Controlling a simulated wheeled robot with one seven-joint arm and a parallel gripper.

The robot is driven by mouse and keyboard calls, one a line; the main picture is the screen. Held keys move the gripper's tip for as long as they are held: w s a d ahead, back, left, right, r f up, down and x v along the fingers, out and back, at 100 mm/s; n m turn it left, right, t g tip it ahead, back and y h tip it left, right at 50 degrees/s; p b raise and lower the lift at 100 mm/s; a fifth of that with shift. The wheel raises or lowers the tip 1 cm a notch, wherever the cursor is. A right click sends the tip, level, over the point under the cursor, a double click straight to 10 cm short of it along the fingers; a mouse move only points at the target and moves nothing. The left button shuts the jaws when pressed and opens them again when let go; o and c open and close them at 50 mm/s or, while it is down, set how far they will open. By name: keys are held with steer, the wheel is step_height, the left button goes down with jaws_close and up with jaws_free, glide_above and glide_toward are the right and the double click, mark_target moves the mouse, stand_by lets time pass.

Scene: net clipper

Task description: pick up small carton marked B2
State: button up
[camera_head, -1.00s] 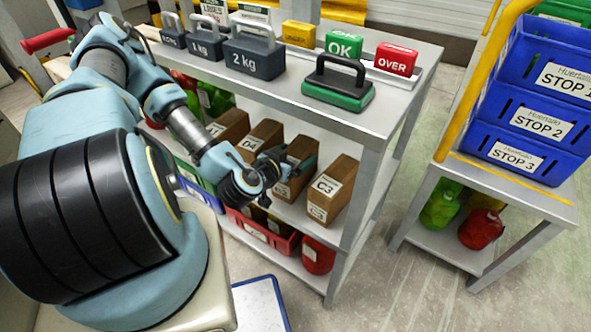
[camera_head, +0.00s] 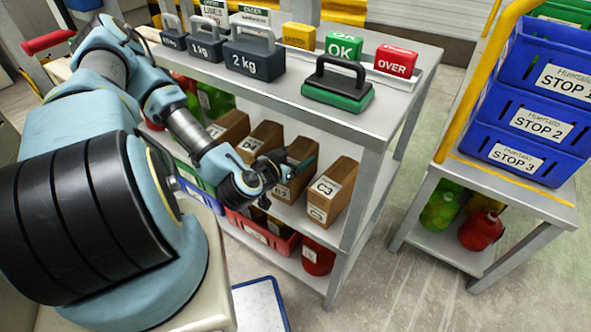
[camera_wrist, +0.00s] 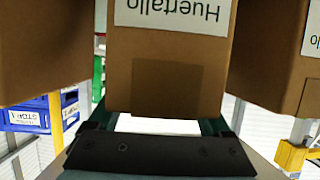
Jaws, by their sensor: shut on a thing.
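A small brown carton (camera_head: 285,190) stands third in a row on the middle shelf, between cartons marked D4 and C3. My gripper (camera_head: 290,165) is shut on it from the front, a finger at either side. The fingers cover part of its front, and I cannot read its code. In the wrist view the carton (camera_wrist: 165,60) fills the space between the fingers (camera_wrist: 160,122), with an upside-down "Huertallo" label on its face. I cannot tell whether it is clear of the shelf.
The D4 carton (camera_head: 262,140) and C3 carton (camera_head: 332,188) flank it closely. A shelf post (camera_head: 362,195) rises to the right, and the upper shelf (camera_head: 385,105) overhangs the row. A red crate (camera_head: 262,232) is below. Blue bins (camera_head: 520,120) stand on a separate rack at right.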

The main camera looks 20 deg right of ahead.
steer(key=shift+r, duration=0.1)
jaws_close()
steer(key=shift+r, duration=0.55)
step_height(320, 180, up, 9)
steer(key=p, duration=0.7)
